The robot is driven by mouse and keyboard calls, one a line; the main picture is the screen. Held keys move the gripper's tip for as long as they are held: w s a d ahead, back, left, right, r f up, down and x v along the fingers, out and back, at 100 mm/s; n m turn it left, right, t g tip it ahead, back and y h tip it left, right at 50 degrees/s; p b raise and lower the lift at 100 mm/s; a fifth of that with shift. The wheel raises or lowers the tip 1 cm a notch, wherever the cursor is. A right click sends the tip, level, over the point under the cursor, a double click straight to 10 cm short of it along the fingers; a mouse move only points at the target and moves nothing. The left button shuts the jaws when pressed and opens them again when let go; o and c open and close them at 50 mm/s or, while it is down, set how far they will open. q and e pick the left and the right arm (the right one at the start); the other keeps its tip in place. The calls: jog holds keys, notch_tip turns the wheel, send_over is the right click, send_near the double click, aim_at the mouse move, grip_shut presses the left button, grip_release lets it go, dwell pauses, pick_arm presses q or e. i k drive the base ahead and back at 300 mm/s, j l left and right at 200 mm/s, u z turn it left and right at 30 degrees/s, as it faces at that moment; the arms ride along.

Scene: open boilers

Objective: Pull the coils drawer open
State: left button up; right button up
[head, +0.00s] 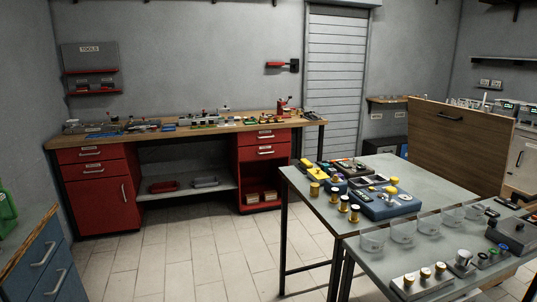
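No drawer can be picked out for certain as the coils drawer, because the labels are too small to read. The red workbench along the back wall has two labelled drawers on its left side, an upper one (88,154) and a lower one (91,168). All of these look closed. A blue cabinet (47,265) with drawer handles stands at the lower left. Neither of my grippers is in view.
A metal table (440,178) with blue devices and knobs fills the right foreground. A wooden panel (458,140) with a dark handle stands behind it. The tiled floor (195,255) before the red workbench is clear. A grey shutter (335,80) is at the back.

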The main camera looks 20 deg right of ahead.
aim_at(248, 153)
jog(key=i, duration=3.1)
jog(key=i+z, duration=0.35)
jog(key=i, duration=0.55)
jog(key=i+j+z, duration=0.1)
jog(key=i+z, duration=0.2)
jog(key=i, duration=0.6)
